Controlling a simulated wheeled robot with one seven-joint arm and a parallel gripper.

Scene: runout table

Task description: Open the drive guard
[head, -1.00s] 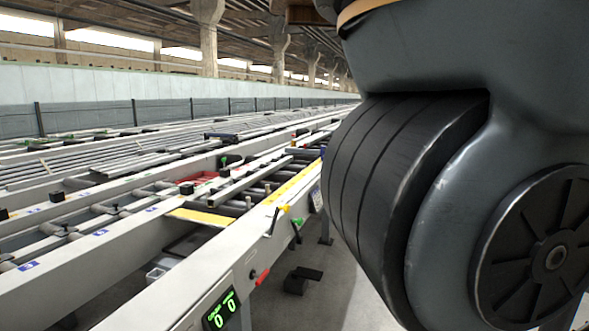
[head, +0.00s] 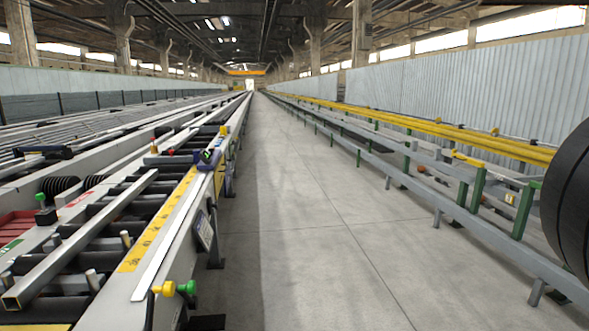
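I cannot pick out the drive guard with certainty. The runout table (head: 172,262) runs along the left, with dark rollers and a yellow marked strip (head: 156,222) along its near side. Two levers stand at its near edge, one with a yellow knob (head: 168,288) and one with a green knob (head: 187,287). A dark device with a small green display (head: 208,158) sits farther along the same edge. My gripper is not in view; only a dark rounded part of my own arm shows at the right edge.
A clear concrete aisle (head: 300,210) runs ahead beside the table. On its right stands a long low rail frame with green posts (head: 477,190) and yellow rails (head: 500,143). A square metal bar (head: 80,240) lies across the rollers at left.

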